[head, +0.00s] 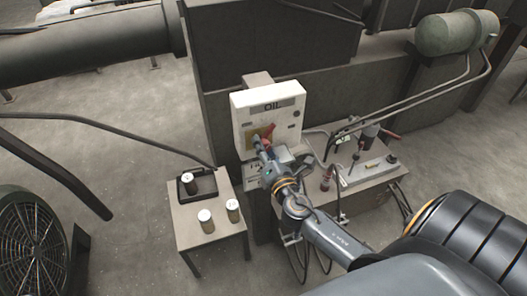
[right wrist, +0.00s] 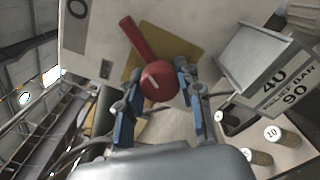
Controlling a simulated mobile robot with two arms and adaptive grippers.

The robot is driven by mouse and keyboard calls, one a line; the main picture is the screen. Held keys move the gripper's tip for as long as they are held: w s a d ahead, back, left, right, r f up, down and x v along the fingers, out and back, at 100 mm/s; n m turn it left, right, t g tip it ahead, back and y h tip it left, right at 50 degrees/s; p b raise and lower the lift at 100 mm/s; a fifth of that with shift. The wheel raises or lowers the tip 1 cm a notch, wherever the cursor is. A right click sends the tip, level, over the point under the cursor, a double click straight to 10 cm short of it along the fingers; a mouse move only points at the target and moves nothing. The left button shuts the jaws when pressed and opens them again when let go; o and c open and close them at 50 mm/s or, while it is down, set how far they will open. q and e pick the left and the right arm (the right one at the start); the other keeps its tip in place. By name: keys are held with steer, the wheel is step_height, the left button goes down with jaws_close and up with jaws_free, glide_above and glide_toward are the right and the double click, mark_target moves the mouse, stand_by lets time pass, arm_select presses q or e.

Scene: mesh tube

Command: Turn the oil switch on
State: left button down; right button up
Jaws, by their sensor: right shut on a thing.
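The oil switch is a red rotary handle (head: 268,131) on a yellow plate, on the front of a white box labelled OIL (head: 240,112). In the right wrist view the red handle (right wrist: 137,40) has a round hub, and its lever points to the upper left over the yellow plate (right wrist: 182,48). My right gripper (head: 262,145) is at the box front and partly covers the switch. In the right wrist view its blue fingers (right wrist: 158,78) are shut on the hub, one on each side. My left gripper is not in view.
A small table (head: 188,235) with a black tray (head: 206,186) and several capped jars stands left of the box. A bench (head: 375,180) with tools and pipes is at the right.

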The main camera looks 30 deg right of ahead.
steer(key=m+b, duration=0.1)
steer(key=m, duration=0.2)
steer(key=shift+f, duration=0.1)
steer(key=m+b, duration=0.1)
steer(key=m, duration=0.1)
steer(key=shift+m, duration=0.3)
steer(key=m, duration=0.5)
stand_by(0.4)
steer(key=o, duration=1.2)
steer(key=v, duration=1.2)
